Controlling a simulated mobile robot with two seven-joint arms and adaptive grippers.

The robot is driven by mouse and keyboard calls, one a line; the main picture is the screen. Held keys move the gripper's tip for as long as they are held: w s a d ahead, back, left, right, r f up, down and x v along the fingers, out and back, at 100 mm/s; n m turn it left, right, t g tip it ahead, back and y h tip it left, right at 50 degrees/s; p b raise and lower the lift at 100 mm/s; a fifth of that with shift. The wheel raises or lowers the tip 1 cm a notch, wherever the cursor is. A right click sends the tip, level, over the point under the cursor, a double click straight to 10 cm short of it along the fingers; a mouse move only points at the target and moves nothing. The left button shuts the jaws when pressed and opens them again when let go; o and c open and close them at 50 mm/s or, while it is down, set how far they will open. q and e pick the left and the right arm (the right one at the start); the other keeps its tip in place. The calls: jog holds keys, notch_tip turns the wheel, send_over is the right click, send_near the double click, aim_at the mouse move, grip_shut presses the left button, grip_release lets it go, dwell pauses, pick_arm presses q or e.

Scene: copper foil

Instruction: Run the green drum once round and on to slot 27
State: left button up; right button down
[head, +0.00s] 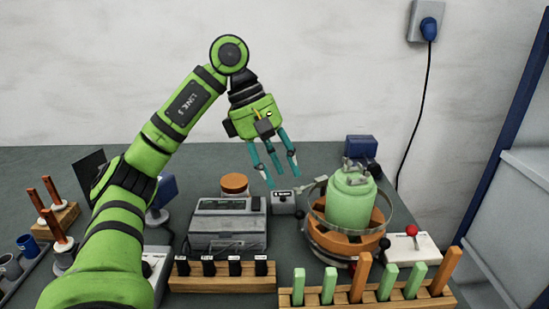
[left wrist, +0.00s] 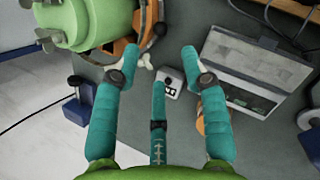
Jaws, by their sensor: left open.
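The green drum (head: 349,204) stands upright in an orange round carrier (head: 346,243) with a metal hoop around it, right of centre. Clamp-like metal fittings show on its top. In the left wrist view the drum (left wrist: 92,22) is at the upper left, cut by the edge. My left gripper (head: 280,180) hangs fingers down, open and empty, above and left of the drum, apart from it. Its three teal fingers also show in the left wrist view (left wrist: 160,75). No slot number 27 can be read. My right gripper is not in view.
A small white switch box (head: 283,203) lies below the fingers. A grey machine (head: 228,228) and a brown-lidded jar (head: 234,183) stand left of it. A red-knobbed box (head: 411,242) is right of the drum. A wooden rack (head: 327,301) of green and orange sticks stands in front.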

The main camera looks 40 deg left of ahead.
pick_arm(q)
jog(key=shift+v, duration=1.1)
